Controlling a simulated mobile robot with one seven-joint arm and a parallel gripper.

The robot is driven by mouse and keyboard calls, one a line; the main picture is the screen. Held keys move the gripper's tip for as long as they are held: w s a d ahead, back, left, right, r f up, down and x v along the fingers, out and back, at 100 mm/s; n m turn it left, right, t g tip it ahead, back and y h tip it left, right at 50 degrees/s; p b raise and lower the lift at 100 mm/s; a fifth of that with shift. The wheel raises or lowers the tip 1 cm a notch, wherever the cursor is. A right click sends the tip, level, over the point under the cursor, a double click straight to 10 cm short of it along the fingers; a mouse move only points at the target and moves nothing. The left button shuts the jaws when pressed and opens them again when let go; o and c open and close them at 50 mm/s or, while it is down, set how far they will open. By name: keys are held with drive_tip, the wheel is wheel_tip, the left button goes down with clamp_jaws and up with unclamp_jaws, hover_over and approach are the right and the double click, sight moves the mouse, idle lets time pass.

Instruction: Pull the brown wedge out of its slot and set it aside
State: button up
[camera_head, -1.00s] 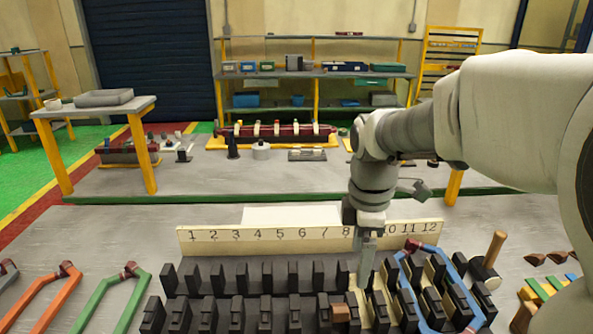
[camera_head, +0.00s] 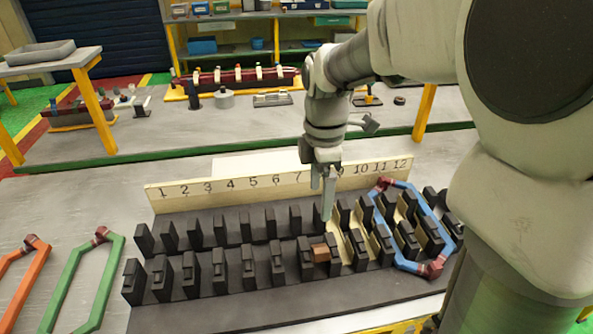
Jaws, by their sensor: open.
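The brown wedge (camera_head: 320,254) sits low in the front row of the black slotted stator block (camera_head: 215,298), between two black teeth. My gripper (camera_head: 322,203) points down above the back row, under the number strip, farther back than the wedge. Its jaws are open with nothing visible between them. It is apart from the wedge. How deep the wedge sits in its slot is hidden.
A blue coil (camera_head: 383,225) lies over the teeth right of the wedge, near cream slot liners (camera_head: 357,246). A numbered strip (camera_head: 240,182) stands behind the block. Green (camera_head: 72,275) and orange coils (camera_head: 22,262) lie left. Bare table shows left of the strip.

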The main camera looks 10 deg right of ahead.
sight(317, 247)
wheel_tip(317, 247, down, 16)
drive_tip(key=shift+f+b, duration=0.15)
drive_tip(key=shift+b, duration=0.75)
drive_tip(key=shift+c, duration=0.3)
drive_tip(key=c, duration=1.4)
drive_tip(key=shift+s, duration=0.1)
